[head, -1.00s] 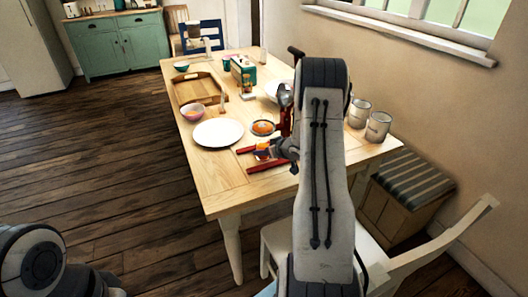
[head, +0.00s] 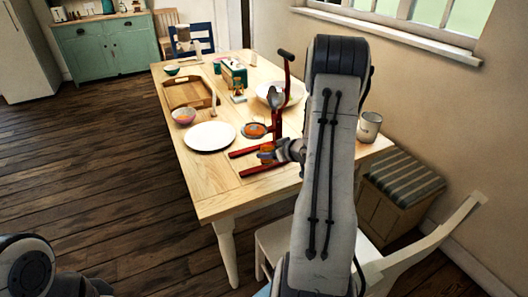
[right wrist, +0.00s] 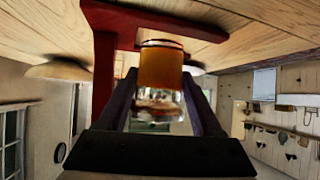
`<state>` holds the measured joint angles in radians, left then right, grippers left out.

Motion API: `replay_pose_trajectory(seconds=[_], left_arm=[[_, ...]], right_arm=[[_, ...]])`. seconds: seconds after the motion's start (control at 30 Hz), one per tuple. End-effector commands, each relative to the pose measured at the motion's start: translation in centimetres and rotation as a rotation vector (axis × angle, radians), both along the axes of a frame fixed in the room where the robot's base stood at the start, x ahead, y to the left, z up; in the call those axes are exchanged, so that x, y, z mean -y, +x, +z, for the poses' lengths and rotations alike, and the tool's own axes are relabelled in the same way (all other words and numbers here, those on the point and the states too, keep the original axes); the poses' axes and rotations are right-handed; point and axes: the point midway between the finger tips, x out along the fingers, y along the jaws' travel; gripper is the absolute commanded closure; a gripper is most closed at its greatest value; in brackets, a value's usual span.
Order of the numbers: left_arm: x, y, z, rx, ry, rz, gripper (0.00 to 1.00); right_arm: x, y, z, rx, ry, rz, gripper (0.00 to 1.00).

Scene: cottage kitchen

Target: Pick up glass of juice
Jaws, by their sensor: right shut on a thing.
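The glass of juice (head: 267,152) is a small clear tumbler with orange juice, near the right front part of the table. In the right wrist view the glass (right wrist: 160,72) sits between the fingers, and the picture is upside down, with the table at the top. I cannot tell whether the glass touches the table. My left gripper is out of view; only part of my left arm shows at the lower left.
A metal cup (head: 369,127) stands right of my arm. A white chair (head: 450,235) is in front.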

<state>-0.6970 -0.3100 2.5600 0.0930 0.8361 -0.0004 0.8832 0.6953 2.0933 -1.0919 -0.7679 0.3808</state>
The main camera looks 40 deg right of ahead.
Motion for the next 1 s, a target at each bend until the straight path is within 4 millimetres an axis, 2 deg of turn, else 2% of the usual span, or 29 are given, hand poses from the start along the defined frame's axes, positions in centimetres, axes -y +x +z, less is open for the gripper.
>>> replay_pose_trajectory(seconds=[0.2,0.5,1.0], left_arm=[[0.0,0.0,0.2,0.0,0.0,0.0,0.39],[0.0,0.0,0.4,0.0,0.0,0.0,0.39],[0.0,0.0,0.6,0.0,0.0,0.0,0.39]], right_arm=[[0.0,-2.3,1.3,0.002,-0.002,-0.001,1.0],[-0.1,-4.7,2.5,0.001,-0.001,-0.002,1.0],[-0.3,-6.5,3.4,0.002,-0.001,0.001,1.0]])
